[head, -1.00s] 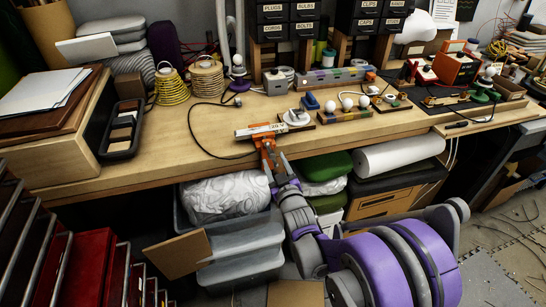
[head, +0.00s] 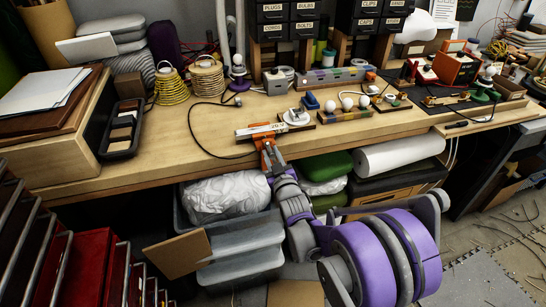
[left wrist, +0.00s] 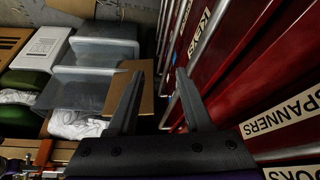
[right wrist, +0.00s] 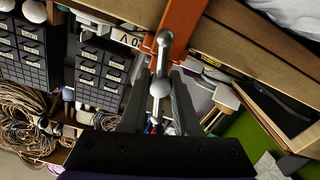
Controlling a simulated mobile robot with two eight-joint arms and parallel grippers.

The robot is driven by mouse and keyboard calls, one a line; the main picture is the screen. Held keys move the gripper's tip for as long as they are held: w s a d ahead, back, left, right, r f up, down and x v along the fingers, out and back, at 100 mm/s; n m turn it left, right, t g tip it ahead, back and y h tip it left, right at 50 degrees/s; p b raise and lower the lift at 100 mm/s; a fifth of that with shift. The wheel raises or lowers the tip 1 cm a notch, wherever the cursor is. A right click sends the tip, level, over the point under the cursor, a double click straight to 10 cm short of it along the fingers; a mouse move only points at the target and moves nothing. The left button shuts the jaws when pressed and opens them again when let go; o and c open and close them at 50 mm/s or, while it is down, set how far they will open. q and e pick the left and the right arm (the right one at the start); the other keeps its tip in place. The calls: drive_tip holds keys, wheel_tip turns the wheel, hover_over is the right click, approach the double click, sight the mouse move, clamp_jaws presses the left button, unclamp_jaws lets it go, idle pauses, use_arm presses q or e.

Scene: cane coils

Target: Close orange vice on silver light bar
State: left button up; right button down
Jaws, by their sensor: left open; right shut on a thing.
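The orange vice (head: 266,143) is at the front edge of the workbench. The silver light bar (head: 256,130) lies across its top; I cannot tell how tightly the jaws meet it. In the right wrist view the vice's orange body (right wrist: 184,22) shows above a silver handle with ball ends (right wrist: 160,85). My right gripper (right wrist: 158,88) is shut on this handle. In the head view that gripper (head: 275,166) is just below and in front of the vice. My left gripper (left wrist: 160,88) is open and empty, beside red drawers, and is not in the head view.
The workbench (head: 190,150) has free room left of the vice, with a black cable lying there. White bulbs in a holder (head: 345,112) stand to the right. Under the bench are grey bins (head: 240,250) and a cardboard piece (head: 177,254). Red drawers (head: 85,262) are at left.

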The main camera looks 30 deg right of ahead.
drive_tip(key=m, duration=1.5)
drive_tip(key=shift+w, duration=0.1)
drive_tip(key=m, duration=0.5)
idle(0.6)
drive_tip(key=c, duration=0.6)
unclamp_jaws()
drive_tip(key=shift+c, duration=0.2)
